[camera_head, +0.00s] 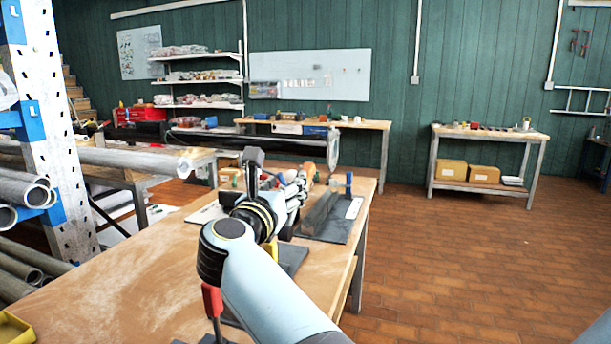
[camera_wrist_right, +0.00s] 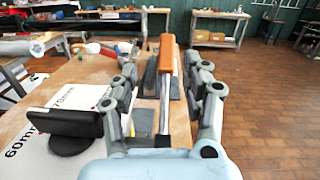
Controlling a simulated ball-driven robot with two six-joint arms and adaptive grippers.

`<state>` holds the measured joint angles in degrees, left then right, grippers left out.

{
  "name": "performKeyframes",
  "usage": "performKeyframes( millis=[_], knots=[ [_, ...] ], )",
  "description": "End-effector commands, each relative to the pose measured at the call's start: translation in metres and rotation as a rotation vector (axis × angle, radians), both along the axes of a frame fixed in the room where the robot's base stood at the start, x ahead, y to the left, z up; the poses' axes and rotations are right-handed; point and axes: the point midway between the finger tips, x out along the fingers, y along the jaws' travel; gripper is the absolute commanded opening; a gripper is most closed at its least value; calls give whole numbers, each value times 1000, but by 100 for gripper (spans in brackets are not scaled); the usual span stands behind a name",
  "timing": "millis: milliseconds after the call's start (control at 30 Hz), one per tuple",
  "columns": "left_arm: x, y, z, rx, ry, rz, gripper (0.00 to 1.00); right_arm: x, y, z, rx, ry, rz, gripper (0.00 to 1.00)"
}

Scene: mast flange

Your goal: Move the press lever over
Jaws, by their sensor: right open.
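The press lever (camera_wrist_right: 167,54) has an orange handle on a bright metal shaft. In the right wrist view it stands between the two fingers of my right gripper (camera_wrist_right: 163,66), with a gap on each side. The fingers are apart and the handle reaches up past their tips. In the head view my right gripper (camera_head: 296,188) is over the bench, partly hidden by its own wrist. The lever's foot is hidden behind my gripper. My left gripper is not in view.
The wooden workbench (camera_head: 130,262) carries a dark plate with an angled block (camera_head: 322,212). A black paddle on a round foot (camera_wrist_right: 75,122) stands left of the fingers by a white marked sheet (camera_wrist_right: 35,153). A red-handled tool (camera_head: 212,298) is beside my arm.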

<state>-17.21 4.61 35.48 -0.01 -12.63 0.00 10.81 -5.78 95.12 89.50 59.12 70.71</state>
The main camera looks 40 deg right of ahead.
Motion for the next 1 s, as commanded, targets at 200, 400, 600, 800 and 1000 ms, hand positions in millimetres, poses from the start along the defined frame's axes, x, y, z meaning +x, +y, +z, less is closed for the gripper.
performKeyframes(
  millis=[200,400,600,800,1000],
  knots=[
    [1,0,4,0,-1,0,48,2,-14,-10,82,-21,-57,48],
    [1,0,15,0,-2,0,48,19,-48,-8,78,-20,-57,48],
    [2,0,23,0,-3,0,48,36,-81,-8,78,-18,-56,48],
    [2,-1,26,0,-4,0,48,45,-97,-10,81,-19,-54,48],
    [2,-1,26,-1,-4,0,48,46,-100,-11,82,-18,-54,48]
  ],
)
